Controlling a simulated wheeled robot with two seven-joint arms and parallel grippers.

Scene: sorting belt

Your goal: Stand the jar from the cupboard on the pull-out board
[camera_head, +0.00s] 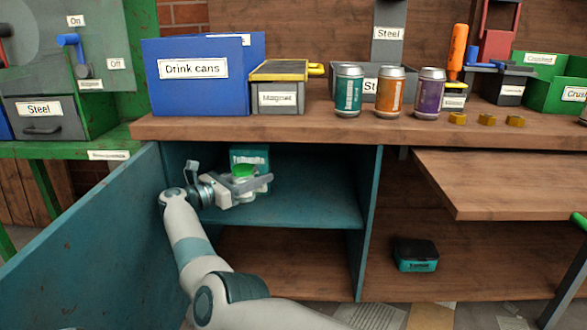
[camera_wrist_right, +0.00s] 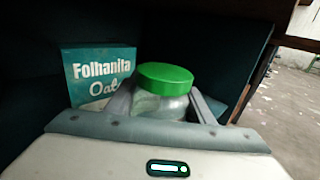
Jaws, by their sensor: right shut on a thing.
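The jar is clear with a green lid. It shows in the right wrist view (camera_wrist_right: 163,82) between my fingers, and in the head view the jar (camera_head: 244,171) is partly hidden by the gripper. My right gripper (camera_head: 254,184) is inside the open cupboard (camera_head: 310,205), on its upper shelf level, shut on the jar. The jar looks upright; I cannot tell whether it touches the shelf. The pull-out board (camera_head: 500,183) is a bare wooden panel extending from under the worktop at the right. My left gripper is not in view.
A teal oats box (camera_wrist_right: 97,74) stands behind the jar. The open cupboard door (camera_head: 85,240) is at the left and a divider (camera_head: 366,205) at the right. The worktop (camera_head: 290,126) overhead holds cans and bins. A small dark box (camera_head: 415,254) sits below the board.

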